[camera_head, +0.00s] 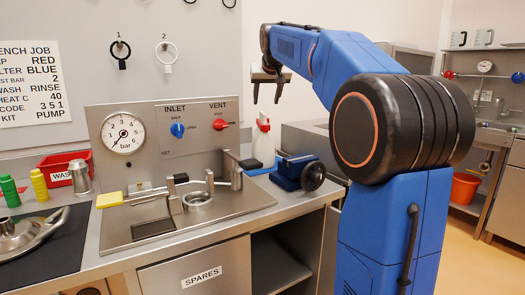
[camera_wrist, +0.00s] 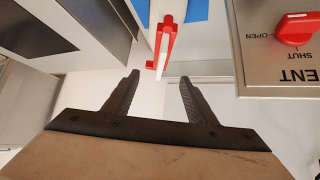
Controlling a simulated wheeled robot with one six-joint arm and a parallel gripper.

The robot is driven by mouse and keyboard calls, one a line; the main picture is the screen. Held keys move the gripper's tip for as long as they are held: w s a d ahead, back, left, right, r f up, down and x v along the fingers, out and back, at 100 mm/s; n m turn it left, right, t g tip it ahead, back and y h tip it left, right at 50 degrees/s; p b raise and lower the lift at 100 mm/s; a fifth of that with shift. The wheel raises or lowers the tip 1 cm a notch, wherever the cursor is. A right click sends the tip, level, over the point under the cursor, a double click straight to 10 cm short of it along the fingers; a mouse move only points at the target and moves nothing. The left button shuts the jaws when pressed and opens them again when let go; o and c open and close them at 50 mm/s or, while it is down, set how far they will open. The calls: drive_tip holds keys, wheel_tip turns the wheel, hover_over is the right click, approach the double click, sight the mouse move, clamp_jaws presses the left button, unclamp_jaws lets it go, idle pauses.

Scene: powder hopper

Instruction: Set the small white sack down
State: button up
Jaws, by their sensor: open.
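My gripper (camera_head: 266,95) is open and empty, high above the back right of the steel bench in the head view, with its fingers pointing down. In the wrist view the two dark fingers of the gripper (camera_wrist: 160,78) are spread apart with nothing between them. I cannot make out a small white sack in either view. A white spray bottle (camera_head: 263,148) with a red top stands on the bench below the gripper. Its red trigger (camera_wrist: 166,42) shows just beyond the fingertips in the wrist view.
A panel with a blue inlet knob (camera_head: 178,130) and a red vent knob (camera_head: 220,124) stands left of the gripper. A blue vise (camera_head: 290,170) sits near the bench's right edge. A red bin (camera_head: 60,168) and a yellow-handled lever (camera_head: 110,199) are further left.

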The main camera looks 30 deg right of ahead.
sight(262, 120)
drive_tip(key=x, duration=0.9)
drive_tip(key=shift+w+d+f, duration=0.15)
drive_tip(key=shift+w+f, duration=0.05)
drive_tip(key=shift+w+r+x, duration=0.1)
drive_tip(key=shift+x, duration=1.25)
drive_tip(key=shift+w+r+x, duration=0.1)
drive_tip(key=shift+x, duration=1.2)
clamp_jaws()
